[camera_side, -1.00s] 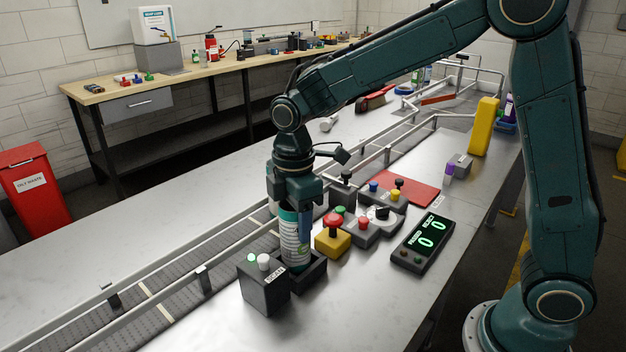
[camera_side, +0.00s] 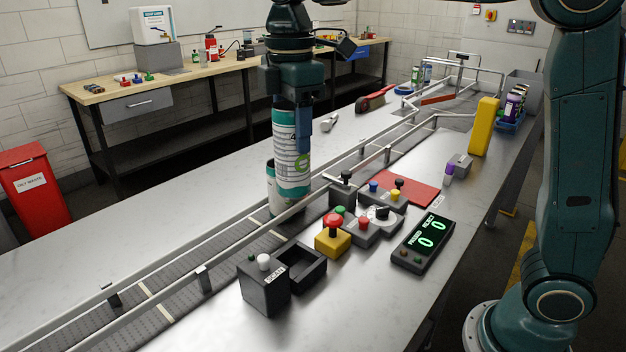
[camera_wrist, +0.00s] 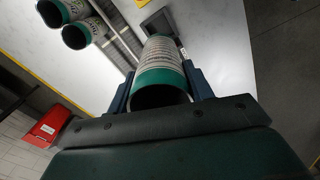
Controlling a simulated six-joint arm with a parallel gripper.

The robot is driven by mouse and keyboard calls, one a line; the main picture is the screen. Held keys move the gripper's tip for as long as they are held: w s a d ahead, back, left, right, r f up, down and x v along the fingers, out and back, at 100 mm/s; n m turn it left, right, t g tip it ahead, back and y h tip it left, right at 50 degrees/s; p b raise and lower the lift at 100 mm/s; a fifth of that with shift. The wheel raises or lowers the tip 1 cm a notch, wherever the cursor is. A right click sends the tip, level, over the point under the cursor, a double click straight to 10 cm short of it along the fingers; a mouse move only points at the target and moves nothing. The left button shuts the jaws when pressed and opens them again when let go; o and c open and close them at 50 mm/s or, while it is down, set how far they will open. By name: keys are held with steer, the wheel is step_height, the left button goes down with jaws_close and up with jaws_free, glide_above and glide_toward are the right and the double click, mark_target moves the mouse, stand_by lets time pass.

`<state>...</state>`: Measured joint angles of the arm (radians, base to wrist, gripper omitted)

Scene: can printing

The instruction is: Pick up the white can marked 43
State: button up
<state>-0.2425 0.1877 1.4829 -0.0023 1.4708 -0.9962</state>
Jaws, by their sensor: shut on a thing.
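My gripper (camera_side: 294,132) is shut on a white can (camera_side: 284,143) with a green band at its top, held upright in the air. In the wrist view the held can (camera_wrist: 163,66) sits between the two blue fingers of my gripper (camera_wrist: 160,88), its dark round end towards the camera. No number 43 can be read on it. In the side view a similar white and green can (camera_side: 290,188) stands on the conveyor, partly hidden behind the held can. The wrist view shows two such cans (camera_wrist: 53,13) (camera_wrist: 77,36) side by side, apart from the held one.
The scan box (camera_side: 263,288) stands beside an empty dark square holder (camera_side: 318,275). A red-topped yellow button (camera_side: 332,238), control knobs and a counter display (camera_side: 423,240) reading 0 and 0 stand nearby. Conveyor rails (camera_side: 225,255) run along the table. A yellow post (camera_side: 484,127) stands farther back.

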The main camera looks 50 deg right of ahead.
steer(key=shift+r, duration=0.85)
